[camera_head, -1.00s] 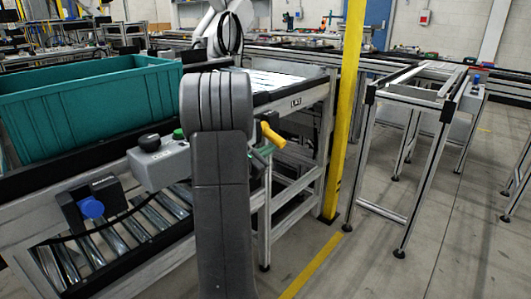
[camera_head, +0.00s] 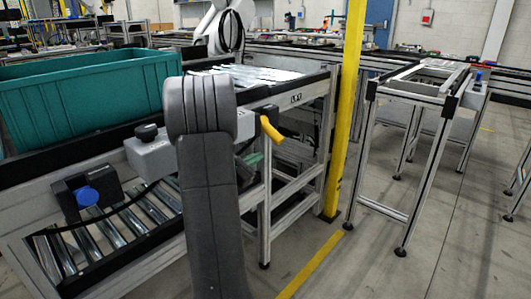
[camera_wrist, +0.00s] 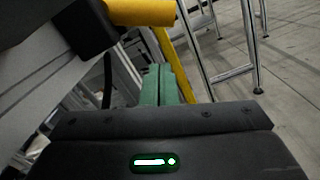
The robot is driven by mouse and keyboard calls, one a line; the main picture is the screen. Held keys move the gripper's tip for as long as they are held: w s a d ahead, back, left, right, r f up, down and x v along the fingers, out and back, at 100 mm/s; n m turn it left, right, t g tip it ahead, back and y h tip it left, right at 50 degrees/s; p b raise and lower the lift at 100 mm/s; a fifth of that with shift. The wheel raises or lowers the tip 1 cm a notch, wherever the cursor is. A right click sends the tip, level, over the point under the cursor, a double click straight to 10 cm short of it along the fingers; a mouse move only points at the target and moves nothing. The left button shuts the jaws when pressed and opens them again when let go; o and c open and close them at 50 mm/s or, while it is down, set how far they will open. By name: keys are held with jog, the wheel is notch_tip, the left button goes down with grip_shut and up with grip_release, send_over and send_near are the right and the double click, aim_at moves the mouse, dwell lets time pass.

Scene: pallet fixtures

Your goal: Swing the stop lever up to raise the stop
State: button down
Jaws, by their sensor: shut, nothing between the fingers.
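The stop lever shows as a yellow handle (camera_head: 272,129) on the near side of the conveyor frame, just right of my arm, slanting down to the right. In the wrist view the yellow handle (camera_wrist: 140,12) crosses the top edge beside a black block; its upper part is cut off. My gripper (camera_wrist: 160,70) has green fingers lying together, shut and empty. They sit below the handle in the wrist view, with no clear contact. In the head view my gripper (camera_head: 251,160) is mostly hidden behind my arm. The stop itself cannot be made out.
A teal tote (camera_head: 85,100) stands on the conveyor at left. A grey control box (camera_head: 160,155) and a blue knob (camera_head: 87,195) are on the near rail. A yellow post (camera_head: 347,100) rises behind the handle. Open floor (camera_head: 365,265) lies at right.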

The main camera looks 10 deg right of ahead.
jog(key=v, duration=0.6)
jog(key=shift+a+p, duration=0.15)
jog(key=shift+p, duration=0.3)
jog(key=shift+s, duration=0.1)
jog(key=x, duration=0.9)
jog(key=s+a+f+m+p, duration=0.1)
jog(key=s+a+p, duration=0.1)
jog(key=a, duration=0.4)
jog(key=shift+m+p, duration=0.3)
jog(key=shift+p, duration=0.15)
jog(key=shift+a+f, duration=0.1)
